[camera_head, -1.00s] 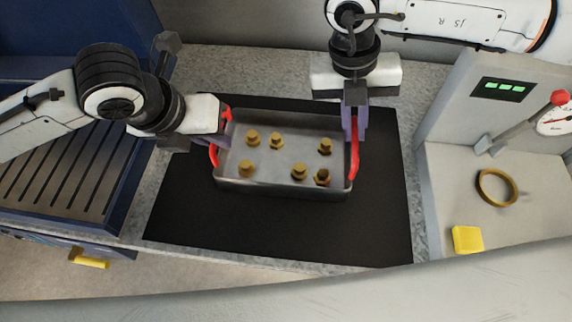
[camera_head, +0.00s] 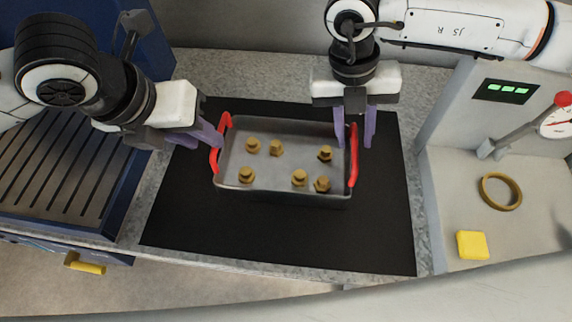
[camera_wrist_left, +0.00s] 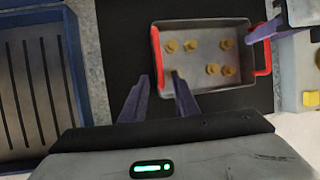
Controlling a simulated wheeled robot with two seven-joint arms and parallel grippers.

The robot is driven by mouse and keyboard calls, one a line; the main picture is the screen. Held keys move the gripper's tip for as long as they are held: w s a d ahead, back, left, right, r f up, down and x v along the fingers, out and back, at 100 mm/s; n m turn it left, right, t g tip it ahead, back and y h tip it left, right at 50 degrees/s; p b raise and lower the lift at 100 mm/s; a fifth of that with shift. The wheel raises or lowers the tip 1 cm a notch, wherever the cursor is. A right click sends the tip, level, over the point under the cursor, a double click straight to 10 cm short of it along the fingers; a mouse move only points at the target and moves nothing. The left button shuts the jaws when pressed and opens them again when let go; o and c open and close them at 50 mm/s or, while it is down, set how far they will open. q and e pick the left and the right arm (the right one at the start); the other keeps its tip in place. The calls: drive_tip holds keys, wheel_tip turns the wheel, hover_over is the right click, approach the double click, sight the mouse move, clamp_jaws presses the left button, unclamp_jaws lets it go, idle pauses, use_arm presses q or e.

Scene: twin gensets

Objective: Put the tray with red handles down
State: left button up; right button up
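The grey metal tray (camera_head: 285,190) rests level on the black mat (camera_head: 275,235), with several brass bolts (camera_head: 254,146) in it. Its left red handle (camera_head: 215,150) and right red handle (camera_head: 353,160) stand up at its ends. My left gripper (camera_head: 214,140) is open beside the left handle. In the left wrist view, my left gripper's fingers (camera_wrist_left: 162,88) are apart with nothing between them, short of the left red handle (camera_wrist_left: 155,50). My right gripper (camera_head: 355,135) is open at the right handle, its fingers apart around or just above the handle's far end; I cannot tell which.
A blue unit with a slotted tray (camera_head: 60,185) is on the left. On the right is a grey panel with a gauge (camera_head: 558,122), a brass ring (camera_head: 500,191) and a yellow block (camera_head: 472,245). The mat is bare in front of the tray.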

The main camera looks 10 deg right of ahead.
drive_tip(key=shift+r, duration=0.1)
use_arm(q)
drive_tip(key=v, duration=0.6)
use_arm(e)
wheel_tip(320, 180, up, 12)
drive_tip(key=a, duration=0.2)
drive_tip(key=shift+w+a+f, duration=0.15)
drive_tip(key=shift+w+f, duration=0.05)
drive_tip(key=shift+w, duration=0.05)
use_arm(q)
drive_tip(key=shift+s, duration=0.1)
